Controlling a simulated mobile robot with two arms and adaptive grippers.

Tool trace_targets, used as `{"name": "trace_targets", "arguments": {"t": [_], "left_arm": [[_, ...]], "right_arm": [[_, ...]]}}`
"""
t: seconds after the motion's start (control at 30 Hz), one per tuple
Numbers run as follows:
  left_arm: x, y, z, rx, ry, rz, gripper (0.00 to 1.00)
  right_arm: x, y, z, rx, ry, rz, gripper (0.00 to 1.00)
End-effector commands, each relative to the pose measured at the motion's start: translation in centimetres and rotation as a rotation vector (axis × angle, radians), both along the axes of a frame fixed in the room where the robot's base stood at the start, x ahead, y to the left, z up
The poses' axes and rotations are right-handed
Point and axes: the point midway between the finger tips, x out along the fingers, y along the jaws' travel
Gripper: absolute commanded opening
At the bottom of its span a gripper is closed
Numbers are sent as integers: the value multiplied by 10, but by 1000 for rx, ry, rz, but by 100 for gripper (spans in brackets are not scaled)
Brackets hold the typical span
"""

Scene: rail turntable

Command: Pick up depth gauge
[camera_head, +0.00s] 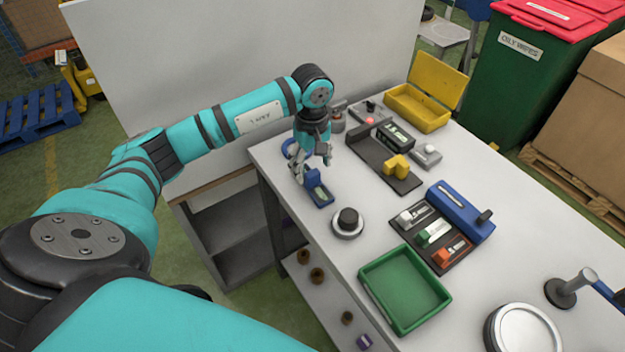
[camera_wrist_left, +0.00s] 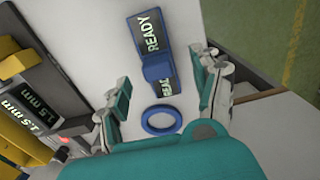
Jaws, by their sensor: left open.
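A small blue device (camera_head: 318,193) with a screen stands near the table's left edge in the head view. In the left wrist view it is a blue body (camera_wrist_left: 152,50) with a dark screen reading READY. I cannot tell for sure whether this is the depth gauge. A black box with a display (camera_head: 395,135) on a dark tray also shows; the wrist view has displays reading 1.5 mm (camera_wrist_left: 40,105). My left gripper (camera_head: 312,167) is open and empty, pointing down above the blue device, which shows between its fingers in the wrist view.
A blue ring (camera_wrist_left: 161,120) lies close to the blue device. A round knob (camera_head: 348,222), a green tray (camera_head: 368,281), a blue case (camera_head: 462,208) and an open yellow box (camera_head: 417,116) stand on the table (camera_head: 540,215). A white panel (camera_head: 230,50) rises behind my arm.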

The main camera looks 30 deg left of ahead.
Motion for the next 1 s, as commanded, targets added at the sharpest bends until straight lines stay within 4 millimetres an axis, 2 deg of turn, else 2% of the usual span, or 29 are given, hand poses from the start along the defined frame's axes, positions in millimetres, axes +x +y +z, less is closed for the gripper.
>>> {"name": "trace_targets", "arguments": {"t": [0.1,0.3,0.57,1.0], "left_arm": [[5,2,-15,-1,7,1,65],[6,2,-39,-1,4,-1,65],[6,3,-42,0,1,-1,64],[7,3,-41,0,1,-1,7]], "right_arm": [[1,-1,16,-1,-1,0,40],[2,-3,21,-4,-4,1,40],[3,-6,20,-6,-4,0,40],[3,-6,20,-6,-4,-1,40]]}}
